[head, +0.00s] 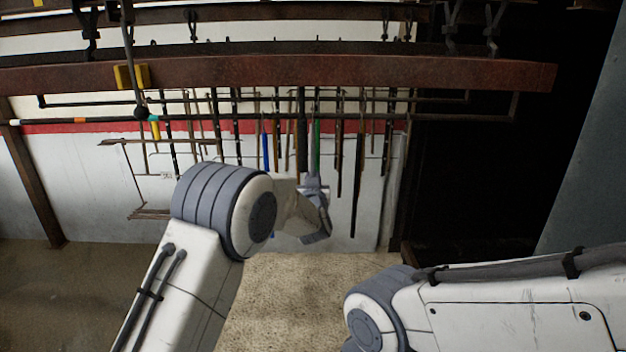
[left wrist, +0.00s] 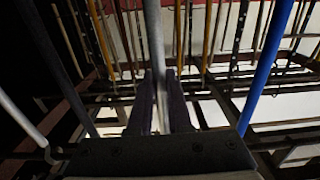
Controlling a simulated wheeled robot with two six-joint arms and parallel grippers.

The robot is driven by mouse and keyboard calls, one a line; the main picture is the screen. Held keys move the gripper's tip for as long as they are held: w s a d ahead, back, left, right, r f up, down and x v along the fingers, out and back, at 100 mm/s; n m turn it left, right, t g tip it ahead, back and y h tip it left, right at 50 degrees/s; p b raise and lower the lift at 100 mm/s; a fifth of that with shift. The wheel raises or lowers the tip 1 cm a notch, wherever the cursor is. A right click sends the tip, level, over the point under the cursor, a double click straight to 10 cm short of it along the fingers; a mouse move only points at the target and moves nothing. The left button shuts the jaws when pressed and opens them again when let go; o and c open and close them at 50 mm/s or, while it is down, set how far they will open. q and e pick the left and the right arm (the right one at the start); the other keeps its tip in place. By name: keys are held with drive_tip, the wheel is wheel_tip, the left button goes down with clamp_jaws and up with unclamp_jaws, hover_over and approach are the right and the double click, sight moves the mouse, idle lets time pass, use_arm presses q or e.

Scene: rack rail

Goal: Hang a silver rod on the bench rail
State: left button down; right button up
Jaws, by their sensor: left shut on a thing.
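A silver rod (left wrist: 153,35) stands between the two dark fingers of my left gripper (left wrist: 156,100) in the left wrist view. The fingers are shut on it, and it runs on past them toward the top of the picture. In the head view my left gripper (head: 314,205) is in front of the hanging rods, below a long dark rail (head: 440,118). My left wrist partly hides it there. I cannot tell for sure where the held rod's upper end is relative to the rail. My right gripper is out of view.
Several rods hang close together, among them a green rod (head: 317,145) and a blue rod (head: 266,150); the blue one also crosses the left wrist view (left wrist: 268,70). A thick red-brown beam (head: 300,72) spans above. The floor (head: 290,290) below is clear.

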use_arm(q)
drive_tip(key=s+b, duration=0.2)
drive_tip(key=s, duration=0.5)
drive_tip(key=shift+b, duration=0.3)
idle(0.4)
